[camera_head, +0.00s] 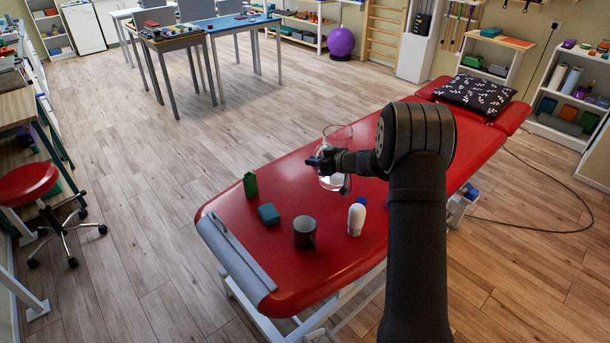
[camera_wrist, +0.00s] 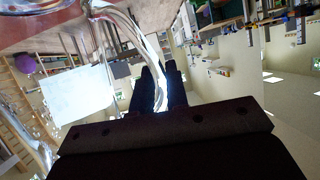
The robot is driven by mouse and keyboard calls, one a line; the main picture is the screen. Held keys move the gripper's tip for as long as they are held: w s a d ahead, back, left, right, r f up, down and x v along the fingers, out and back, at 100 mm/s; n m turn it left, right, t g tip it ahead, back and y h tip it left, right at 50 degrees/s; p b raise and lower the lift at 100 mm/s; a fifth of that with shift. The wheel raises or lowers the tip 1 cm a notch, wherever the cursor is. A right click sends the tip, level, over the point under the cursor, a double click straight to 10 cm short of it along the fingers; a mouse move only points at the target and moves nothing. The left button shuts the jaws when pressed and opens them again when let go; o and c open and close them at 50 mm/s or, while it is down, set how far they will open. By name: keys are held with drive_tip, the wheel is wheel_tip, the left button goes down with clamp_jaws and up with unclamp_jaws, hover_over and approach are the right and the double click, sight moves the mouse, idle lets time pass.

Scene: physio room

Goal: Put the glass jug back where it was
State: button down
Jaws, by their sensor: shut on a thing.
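The glass jug (camera_head: 338,136) is a clear vessel over the red treatment table (camera_head: 240,218) in the head view, partly hidden behind my gripper (camera_head: 323,160). The wrist view shows its clear curved glass (camera_wrist: 122,30) close up. My gripper (camera_wrist: 160,90) is shut on the jug, with the curved glass handle between the fingers. I cannot tell whether the jug's base touches the table.
On the table's near end stand a green bottle (camera_head: 250,185), a teal block (camera_head: 268,214), a dark mug (camera_head: 304,232) and a white bottle with a blue cap (camera_head: 357,216). A patterned pillow (camera_head: 468,94) lies at the far end. Red surface left of the jug is bare.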

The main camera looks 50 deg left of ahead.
drive_tip(key=s+a+f, duration=0.1)
drive_tip(key=a+f, duration=0.2)
drive_tip(key=f, duration=0.3)
drive_tip(key=shift+s+a, duration=0.3)
drive_tip(key=shift+s, duration=0.05)
drive_tip(key=c, duration=1.4)
unclamp_jaws()
drive_tip(key=shift+f, duration=0.2)
drive_tip(key=shift+d+r, duration=0.1)
drive_tip(key=shift+d, duration=0.05)
drive_tip(key=v, duration=1.1)
drive_tip(key=shift+d, duration=0.4)
drive_tip(key=shift+a, duration=0.1)
drive_tip(key=x, duration=1.1)
drive_tip(key=shift+a, duration=0.35)
